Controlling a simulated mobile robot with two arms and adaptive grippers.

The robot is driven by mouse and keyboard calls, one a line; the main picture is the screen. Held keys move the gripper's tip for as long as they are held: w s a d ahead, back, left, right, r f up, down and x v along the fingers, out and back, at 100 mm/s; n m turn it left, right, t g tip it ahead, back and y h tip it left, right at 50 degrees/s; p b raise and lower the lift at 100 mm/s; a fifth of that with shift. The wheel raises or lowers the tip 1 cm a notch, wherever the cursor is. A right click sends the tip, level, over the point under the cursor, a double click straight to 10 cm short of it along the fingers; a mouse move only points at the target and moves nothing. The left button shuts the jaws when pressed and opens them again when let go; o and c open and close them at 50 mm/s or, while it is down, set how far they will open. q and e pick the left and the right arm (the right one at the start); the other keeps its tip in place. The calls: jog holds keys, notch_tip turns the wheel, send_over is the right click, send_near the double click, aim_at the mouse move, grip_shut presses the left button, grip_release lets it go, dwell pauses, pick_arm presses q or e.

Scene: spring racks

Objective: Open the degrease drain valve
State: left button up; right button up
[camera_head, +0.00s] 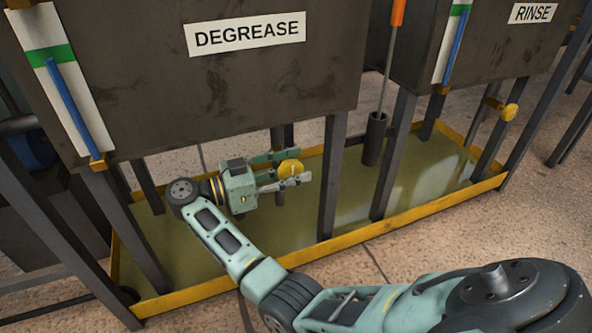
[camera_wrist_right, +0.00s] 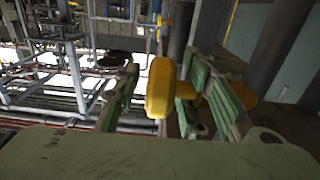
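The degrease tank (camera_head: 220,95) is a dark, stained box on legs with a white DEGREASE label (camera_head: 245,34). In the right wrist view the yellow handle (camera_wrist_right: 160,88) stands between the fingers (camera_wrist_right: 165,100), with a visible gap to the left finger. The fingers are apart and do not look closed on it. The valve body is mostly hidden behind the gripper. My left gripper is not in view.
A yellow-rimmed drip tray (camera_head: 410,217) lies under the tanks. The tank legs (camera_head: 331,180) stand close right of the gripper. The rinse tank (camera_head: 475,50) has its own yellow valve handle (camera_head: 509,112).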

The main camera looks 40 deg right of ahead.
grip_shut()
